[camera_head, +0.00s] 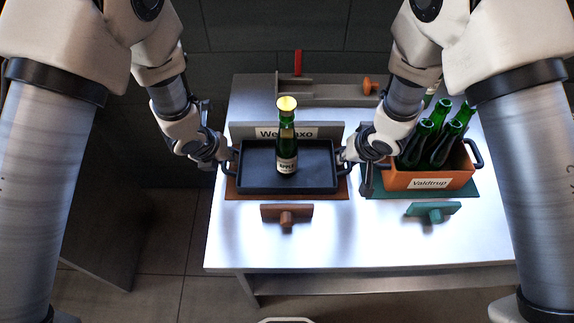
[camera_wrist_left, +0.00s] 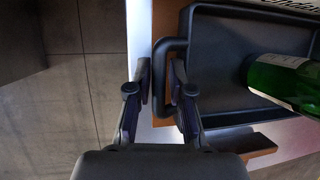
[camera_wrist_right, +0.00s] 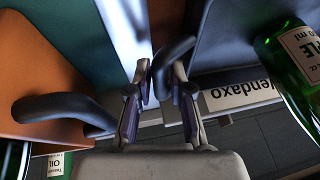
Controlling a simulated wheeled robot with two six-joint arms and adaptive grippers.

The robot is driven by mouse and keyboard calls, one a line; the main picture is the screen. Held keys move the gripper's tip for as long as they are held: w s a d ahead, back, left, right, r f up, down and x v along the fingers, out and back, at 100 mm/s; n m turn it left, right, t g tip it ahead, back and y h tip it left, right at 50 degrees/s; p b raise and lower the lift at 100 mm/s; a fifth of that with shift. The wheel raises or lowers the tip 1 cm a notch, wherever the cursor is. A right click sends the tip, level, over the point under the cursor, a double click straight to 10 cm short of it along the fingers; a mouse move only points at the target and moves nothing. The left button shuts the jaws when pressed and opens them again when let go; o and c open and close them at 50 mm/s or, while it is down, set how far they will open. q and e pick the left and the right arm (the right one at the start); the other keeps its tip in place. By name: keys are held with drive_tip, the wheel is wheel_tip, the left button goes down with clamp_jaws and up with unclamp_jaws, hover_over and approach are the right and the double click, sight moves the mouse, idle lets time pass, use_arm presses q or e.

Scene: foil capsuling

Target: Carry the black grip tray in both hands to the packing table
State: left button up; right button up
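The black grip tray (camera_head: 252,183) lies on a brown mat on the metal table. A green bottle (camera_head: 287,150) with a gold top and a label stands on it. My left gripper (camera_head: 228,157) is at the tray's left handle. In the left wrist view its two fingers (camera_wrist_left: 161,80) stand on either side of the handle bar (camera_wrist_left: 161,112), apart and open. My right gripper (camera_head: 344,157) is at the tray's right handle. In the right wrist view its fingers (camera_wrist_right: 158,82) stand apart around the dark handle (camera_wrist_right: 172,54), open; contact there is unclear.
An orange crate (camera_head: 430,182) labelled Valdtrup, with several green bottles, stands on a teal mat close beside my right gripper. A Wendaxo sign (camera_head: 300,131) stands behind the tray. Brown (camera_head: 286,213) and teal (camera_head: 433,210) handled blocks lie in front. The table's front strip is otherwise clear.

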use_arm(q)
clamp_jaws()
use_arm(e)
clamp_jaws()
